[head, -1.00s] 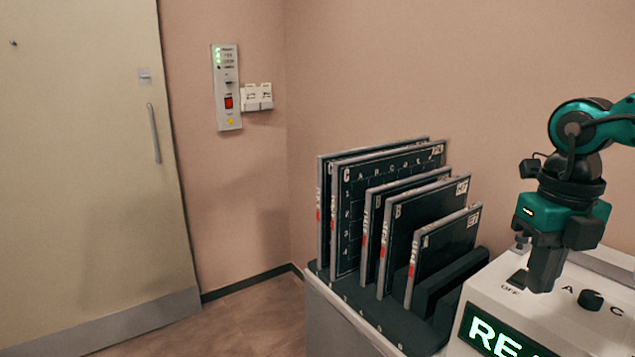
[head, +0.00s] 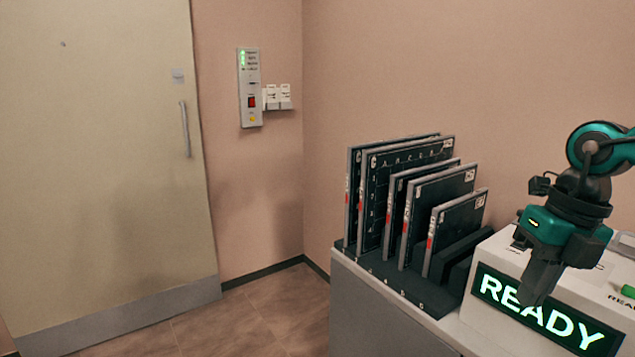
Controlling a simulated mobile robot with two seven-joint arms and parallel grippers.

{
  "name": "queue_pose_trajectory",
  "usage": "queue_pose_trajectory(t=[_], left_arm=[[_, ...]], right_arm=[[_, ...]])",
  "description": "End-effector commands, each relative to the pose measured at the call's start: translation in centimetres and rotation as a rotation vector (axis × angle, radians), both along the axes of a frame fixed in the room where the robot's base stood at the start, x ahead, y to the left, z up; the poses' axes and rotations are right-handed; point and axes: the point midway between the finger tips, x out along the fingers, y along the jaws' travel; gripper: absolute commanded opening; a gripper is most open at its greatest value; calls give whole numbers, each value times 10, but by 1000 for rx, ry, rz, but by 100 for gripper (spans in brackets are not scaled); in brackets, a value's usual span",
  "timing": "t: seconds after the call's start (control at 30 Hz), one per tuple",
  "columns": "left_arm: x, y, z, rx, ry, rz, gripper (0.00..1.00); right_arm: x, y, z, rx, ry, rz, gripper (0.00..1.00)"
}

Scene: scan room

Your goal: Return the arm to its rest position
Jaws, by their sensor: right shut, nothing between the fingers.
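My right arm comes in from the right edge of the head view. Its teal and black gripper (head: 537,290) points down in front of the white control box and covers part of its lit READY sign (head: 560,322). The fingers are closed with nothing between them. I cannot tell how far the fingers are from the box. My left gripper does not show.
A dark rack (head: 400,284) on a cabinet (head: 375,318) holds several framed plates (head: 455,225) left of the white box (head: 500,252). A wall panel (head: 249,90) hangs beside a closed door (head: 95,150). The floor (head: 255,318) in front is clear.

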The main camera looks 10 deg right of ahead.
Motion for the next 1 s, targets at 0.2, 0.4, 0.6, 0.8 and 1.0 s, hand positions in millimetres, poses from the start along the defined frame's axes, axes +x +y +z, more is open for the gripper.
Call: queue_pose_trajectory(t=[0.2,0.4,0.6,0.8,1.0], left_arm=[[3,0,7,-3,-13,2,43],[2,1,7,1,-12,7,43],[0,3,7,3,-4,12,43],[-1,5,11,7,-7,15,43],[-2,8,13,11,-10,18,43]], right_arm=[[1,11,-34,345,-56,-145,0],[7,21,-65,710,-136,-383,0],[11,22,-98,1024,-210,-707,0],[6,20,-143,1252,-245,-1097,0],[-13,30,-201,1382,-207,-1531,0]])
